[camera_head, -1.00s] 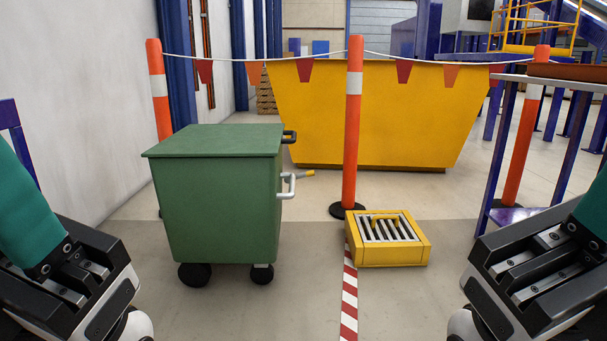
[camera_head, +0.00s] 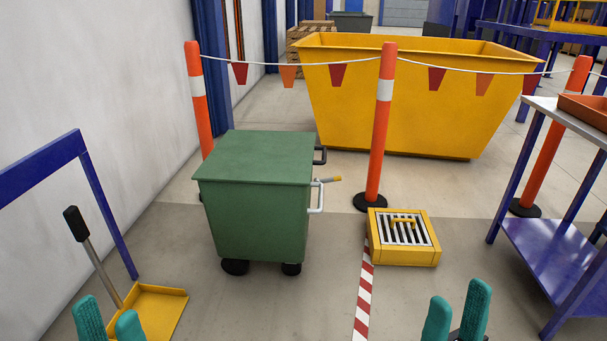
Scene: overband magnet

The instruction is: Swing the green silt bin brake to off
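The green silt bin (camera_head: 260,210) stands on dark wheels left of centre, its flat lid closed. On its right side are a pale handle (camera_head: 317,197), a dark handle (camera_head: 320,155) and a small lever with a yellow tip (camera_head: 331,179) pointing right. The lever may be the brake; I cannot read its setting. My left gripper (camera_head: 108,312) is at the bottom left, its teal fingers apart and empty. My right gripper (camera_head: 457,300) is at the bottom right, also open and empty. Both are nearer to me than the bin and apart from it.
A yellow grate box (camera_head: 404,250) lies right of the bin. Orange posts (camera_head: 379,140) with a flagged rope stand before a yellow skip (camera_head: 430,115). A yellow dustpan (camera_head: 158,308) is at lower left, a blue-legged table (camera_head: 560,250) at right. Floor before the bin is clear.

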